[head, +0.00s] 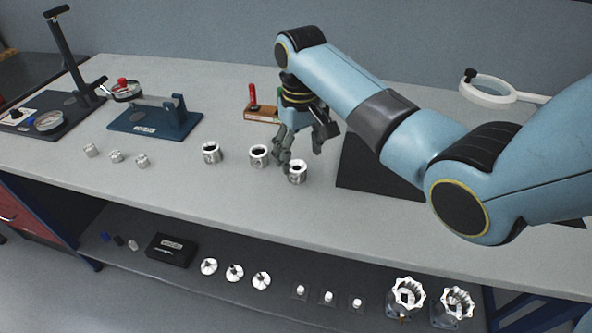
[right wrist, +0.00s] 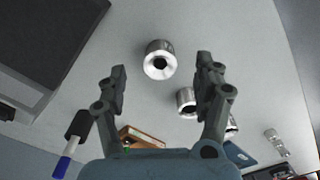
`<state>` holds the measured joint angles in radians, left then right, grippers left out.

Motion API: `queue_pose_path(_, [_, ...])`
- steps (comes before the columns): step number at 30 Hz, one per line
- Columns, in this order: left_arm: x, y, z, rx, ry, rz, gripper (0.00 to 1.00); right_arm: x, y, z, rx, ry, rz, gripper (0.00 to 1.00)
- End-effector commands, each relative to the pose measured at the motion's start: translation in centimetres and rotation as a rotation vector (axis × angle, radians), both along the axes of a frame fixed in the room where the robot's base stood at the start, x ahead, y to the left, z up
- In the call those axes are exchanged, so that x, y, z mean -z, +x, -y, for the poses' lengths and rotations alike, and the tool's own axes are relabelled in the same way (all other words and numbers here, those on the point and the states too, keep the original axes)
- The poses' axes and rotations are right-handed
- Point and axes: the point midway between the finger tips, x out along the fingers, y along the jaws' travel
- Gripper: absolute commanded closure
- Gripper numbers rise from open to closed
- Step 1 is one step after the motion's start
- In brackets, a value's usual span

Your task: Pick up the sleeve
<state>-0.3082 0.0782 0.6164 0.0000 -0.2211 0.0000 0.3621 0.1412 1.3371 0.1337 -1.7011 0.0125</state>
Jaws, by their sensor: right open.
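Three short metal sleeve-like cylinders with bored centres stand upright in a row on the bench: a left one (head: 212,153), a middle one (head: 259,157) and a right one (head: 297,173). I cannot tell by marking which one the task means. My right gripper (head: 301,153) is open and empty, pointing down just behind and above the right cylinder. In the right wrist view, that cylinder (right wrist: 159,60) lies between the lines of my open fingers (right wrist: 161,68), apart from both. A second cylinder (right wrist: 186,101) shows beside the right finger. My left gripper is out of view.
A wooden block with a red-handled tool (head: 262,114) stands behind my gripper. A dark mat (head: 365,165) lies to the right, partly under my arm. Smaller metal parts (head: 116,157) and a blue fixture (head: 150,120) are left. A lower shelf (head: 220,250) holds several parts.

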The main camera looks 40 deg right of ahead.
Motion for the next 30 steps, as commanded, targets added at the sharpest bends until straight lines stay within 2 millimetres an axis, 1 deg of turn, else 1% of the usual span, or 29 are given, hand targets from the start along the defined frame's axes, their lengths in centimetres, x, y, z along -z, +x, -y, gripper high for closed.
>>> queue_pose_path(2, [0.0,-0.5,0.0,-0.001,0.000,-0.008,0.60,0.5,0.1,0.0,0.000,0.000,0.000,0.31])
queue_pose_path(4, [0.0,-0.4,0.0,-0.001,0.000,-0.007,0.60,1.2,0.2,0.0,0.000,0.000,-0.001,0.31])
queue_pose_path(8, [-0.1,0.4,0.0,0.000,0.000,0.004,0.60,3.2,0.8,0.1,0.000,0.000,-0.001,0.31])
queue_pose_path(12, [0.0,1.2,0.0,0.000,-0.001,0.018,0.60,5.1,0.8,0.1,-0.001,0.000,-0.001,0.31])
queue_pose_path(15, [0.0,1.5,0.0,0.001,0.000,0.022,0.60,5.5,0.8,0.1,-0.001,0.000,0.001,0.31])
queue_pose_path(20, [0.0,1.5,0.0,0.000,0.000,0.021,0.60,5.5,0.8,0.1,-0.001,-0.001,0.002,0.31])
queue_pose_path(21, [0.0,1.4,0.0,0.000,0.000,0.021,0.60,5.5,0.8,0.1,-0.001,-0.001,0.002,0.33])
queue_pose_path(30, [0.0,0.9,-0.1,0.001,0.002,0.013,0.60,5.5,0.8,0.1,-0.001,-0.001,0.002,0.72])
